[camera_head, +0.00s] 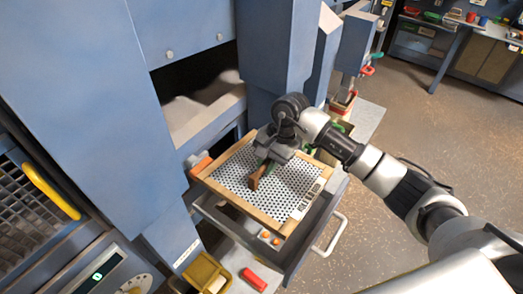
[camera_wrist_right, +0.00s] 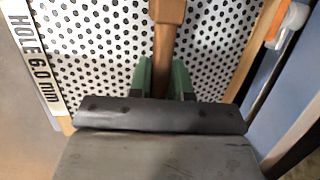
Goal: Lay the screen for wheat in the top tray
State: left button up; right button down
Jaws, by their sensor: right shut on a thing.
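The screen (camera_head: 233,170) is a white perforated sheet in a pale wooden frame, with a brown wooden grip standing at its middle. In the right wrist view the screen (camera_wrist_right: 95,50) carries a label reading "HOLE 6.0 mm" (camera_wrist_right: 35,62). My right gripper (camera_head: 262,171) is shut on the screen's wooden grip, its green fingers (camera_wrist_right: 164,82) on either side. The screen is over a grey pulled-out tray (camera_head: 296,252) with a metal handle (camera_head: 332,236). I cannot tell whether it rests on the tray or is just above it. My left gripper is not in view.
Blue machine housing (camera_head: 180,80) stands close behind and left of the tray. A yellow bin (camera_head: 205,272) and a red block (camera_head: 254,280) are below, near the front. An orange piece (camera_head: 201,166) is at the screen's left corner. Open floor lies to the right.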

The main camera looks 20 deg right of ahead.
jog(key=shift+s+f, duration=0.1)
jog(key=shift+f, duration=0.75)
jog(key=shift+a+f+b, duration=0.1)
jog(key=shift+f+b, duration=0.4)
jog(key=shift+f, duration=0.9)
pick_arm(q)
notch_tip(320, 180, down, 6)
jog(key=b, duration=0.4)
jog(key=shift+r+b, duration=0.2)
jog(key=shift+b, duration=0.15)
pick_arm(e)
notch_tip(320, 180, down, 8)
jog(key=shift+a+r, duration=0.2)
jog(key=shift+r, duration=0.05)
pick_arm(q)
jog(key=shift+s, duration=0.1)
pick_arm(e)
jog(key=shift+s, duration=0.1)
jog(key=c, duration=1)
grip_release()
jog(key=shift+o, duration=0.2)
jog(key=shift+s, duration=0.1)
